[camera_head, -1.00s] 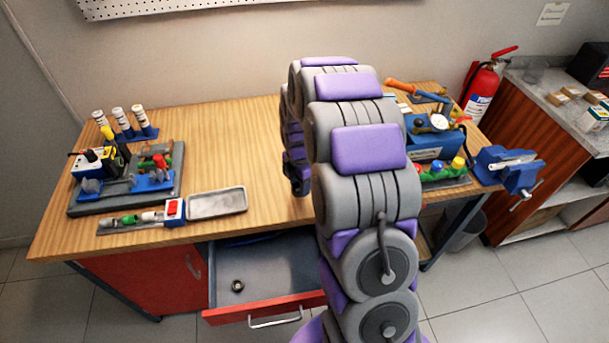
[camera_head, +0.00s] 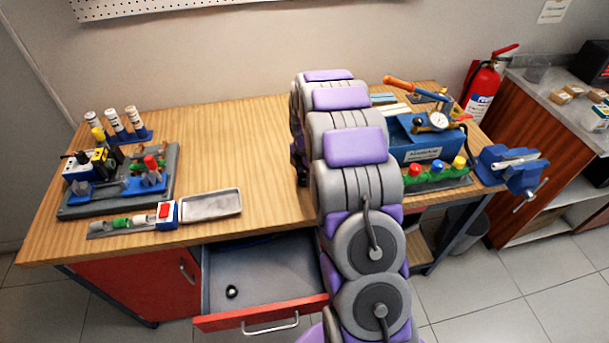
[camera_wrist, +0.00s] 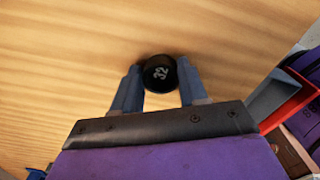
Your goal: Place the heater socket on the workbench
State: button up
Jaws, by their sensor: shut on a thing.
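In the wrist view, my gripper (camera_wrist: 160,78) is shut on the heater socket (camera_wrist: 160,72), a small round black piece marked 32 on its face. The socket sits between the two fingertips, over the bare wood of the workbench (camera_wrist: 60,100). Whether it touches the wood I cannot tell. In the head view, the workbench (camera_head: 245,135) stands ahead with its light wood top, and my arm reaches over its middle. The arm hides most of the gripper and the socket there.
A grey base with tools (camera_head: 120,190), a grey tray (camera_head: 212,205) and white-capped tubes (camera_head: 115,122) occupy the left. A blue pump box (camera_head: 420,150) and a vise (camera_head: 512,168) stand right. The bench middle is clear.

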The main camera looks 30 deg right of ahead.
aim_at(304, 177)
jog(key=shift+d, duration=0.3)
jog(key=o, duration=0.7)
jog(key=shift+a, duration=0.1)
jog(key=shift+c, duration=0.2)
jog(key=o, duration=0.4)
jog(key=shift+a+r, duration=0.1)
jog(key=shift+a, duration=0.5)
jog(key=shift+d, duration=0.25)
jog(key=shift+d+r, duration=0.25)
jog(key=shift+r, duration=0.2)
notch_tip(304, 177, up, 10)
jog(key=r+p, duration=0.1)
jog(key=p, duration=0.2)
jog(key=s+a+r+m, duration=0.4)
jog(key=s+a+r, duration=0.2)
jog(key=s+a, duration=0.1)
jog(key=s+a+r+m, duration=0.1)
jog(key=s+a+m, duration=0.2)
jog(key=s, duration=0.8)
jog(key=s+a+r+m+g, duration=0.1)
jog(key=s+a+m, duration=0.3)
jog(key=s+m, duration=0.3)
jog(key=s+a+r+m, duration=0.2)
jog(key=s+m, duration=0.4)
jog(key=s, duration=0.9)
jog(key=shift+a+g, duration=0.4)
jog(key=shift+a, duration=0.3)
